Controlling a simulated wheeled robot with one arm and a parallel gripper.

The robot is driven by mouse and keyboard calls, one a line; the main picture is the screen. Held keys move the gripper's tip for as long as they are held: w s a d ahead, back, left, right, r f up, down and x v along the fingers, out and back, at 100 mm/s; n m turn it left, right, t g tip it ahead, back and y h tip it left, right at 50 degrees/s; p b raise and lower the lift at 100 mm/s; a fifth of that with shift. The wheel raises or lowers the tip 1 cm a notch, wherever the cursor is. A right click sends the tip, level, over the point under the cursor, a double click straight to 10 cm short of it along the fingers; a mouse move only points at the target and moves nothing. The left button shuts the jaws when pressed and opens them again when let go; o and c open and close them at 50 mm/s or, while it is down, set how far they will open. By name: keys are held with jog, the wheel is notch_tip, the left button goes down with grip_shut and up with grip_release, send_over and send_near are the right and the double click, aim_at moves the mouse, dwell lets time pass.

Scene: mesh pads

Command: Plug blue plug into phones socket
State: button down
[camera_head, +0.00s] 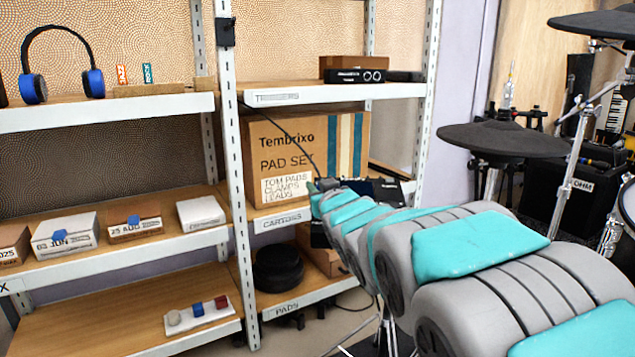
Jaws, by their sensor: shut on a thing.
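My gripper (318,186) is at the far end of my grey and turquoise arm, small in the picture, at the middle right shelf in front of the cardboard box. It is shut. A thin black cable (275,128) runs down from a black box on the shelf post to my gripper. The blue plug is too small or hidden to make out at the fingers. A dark blue-black unit (382,190) stands on that shelf just right of my gripper, partly behind my arm. I cannot make out the phones socket or whether the plug touches it.
The Tembrixo carton (300,150) stands close behind my gripper. The white shelf post (232,200) is to its left. Headphones (62,70) with blue cups are on the upper left shelf. A black audio box (355,76) is on the upper right shelf. Drum pads (500,140) stand at right.

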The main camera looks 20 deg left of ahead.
jog(key=shift+w+f, duration=0.15)
jog(key=shift+f, duration=0.4)
jog(key=shift+w+a+f+b, duration=0.1)
jog(key=shift+w+f+b, duration=0.15)
jog(key=shift+f, duration=0.45)
jog(key=shift+w+a+f+b, duration=0.15)
jog(key=shift+f+b, duration=0.15)
jog(key=shift+f, duration=0.35)
jog(key=shift+w+d+f+b, duration=0.1)
jog(key=shift+w+f+b, duration=0.15)
jog(key=shift+f, duration=0.45)
dwell(1.3)
jog(key=c, duration=0.7)
grip_release()
jog(key=shift+o, duration=0.2)
jog(key=shift+s, duration=0.15)
jog(key=v, duration=0.7)
jog(key=shift+s, duration=0.25)
jog(key=shift+r, duration=0.1)
